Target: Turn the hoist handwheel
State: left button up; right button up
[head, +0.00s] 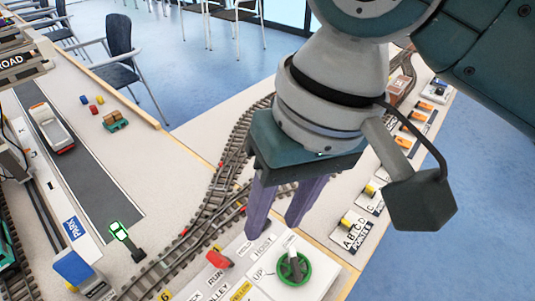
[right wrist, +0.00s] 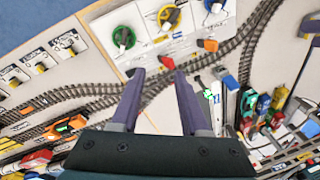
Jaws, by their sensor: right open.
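The hoist handwheel is a green wheel (head: 294,268) with a grey centre and a pale upright knob, on a white panel marked HOIST and UP. In the right wrist view a green wheel (right wrist: 124,38) sits on the panel at upper left. My right gripper (head: 276,228) is open and empty, its two purple fingers pointing down above the panel, behind the wheel in the head view. In the right wrist view the fingertips (right wrist: 159,72) are apart, below and right of the green wheel and not touching it. My left gripper is not in view.
A red lever (head: 220,258) stands left of the wheel. In the right wrist view a yellow wheel (right wrist: 169,17) and a blue wheel lie right of the green one. Model railway tracks (head: 195,225) curve past the panel. A signal post (head: 125,238) and a white vehicle (head: 52,128) stand at left.

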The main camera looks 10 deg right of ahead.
jog(key=m+h+b, duration=0.2)
jog(key=b, duration=0.8)
send_over(294, 256)
notch_tip(294, 256, down, 11)
pick_arm(q)
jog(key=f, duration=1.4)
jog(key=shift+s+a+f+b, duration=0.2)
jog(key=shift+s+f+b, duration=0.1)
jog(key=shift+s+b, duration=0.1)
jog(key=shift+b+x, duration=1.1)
jog(key=shift+b, duration=0.1)
pick_arm(e)
jog(key=shift+m+g, duration=0.3)
notch_tip(294, 256, down, 10)
jog(key=shift+r, duration=0.1)
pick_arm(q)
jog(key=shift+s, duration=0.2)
pick_arm(e)
jog(key=shift+c, duration=1.2)
grip_shut()
